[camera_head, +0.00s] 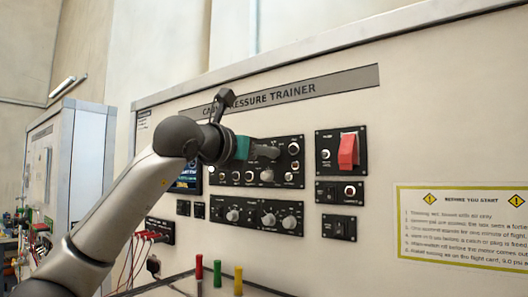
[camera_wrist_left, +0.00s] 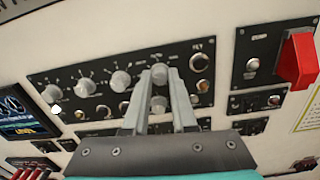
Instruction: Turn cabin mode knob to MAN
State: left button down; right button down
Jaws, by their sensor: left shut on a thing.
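The black upper control panel (camera_head: 222,177) is set in the cream trainer wall. In the left wrist view the panel (camera_wrist_left: 75,75) carries a row of grey knobs. My left gripper (camera_head: 272,152) reaches to its right half from the left. In the left wrist view my left gripper (camera_wrist_left: 160,74) has its two grey fingers shut on a grey knob (camera_wrist_left: 159,70), one on each side. Its label is too small to read, so I cannot confirm it as the cabin mode knob or tell its setting. Another knob (camera_wrist_left: 158,103) shows below it, between the fingers. My right gripper is out of view.
A red guarded switch (camera_head: 348,150) sticks out to the right of the panel. A lower knob panel (camera_head: 250,213) sits beneath. A display (camera_wrist_left: 22,110) is at the left. Red, green and yellow posts (camera_head: 217,272) stand in front.

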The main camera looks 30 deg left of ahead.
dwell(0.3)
pick_arm(q)
jog(key=shift+f+m+h+p, duration=0.15)
jog(key=shift+m+p, duration=0.95)
jog(key=shift+m, duration=3.95)
jog(key=shift+r+m+h+p, duration=0.15)
jog(key=shift+m+p, duration=0.9)
jog(key=shift+m, duration=4)
jog(key=shift+f, duration=0.15)
jog(key=c, duration=0.7)
grip_release()
jog(key=shift+s, duration=0.1)
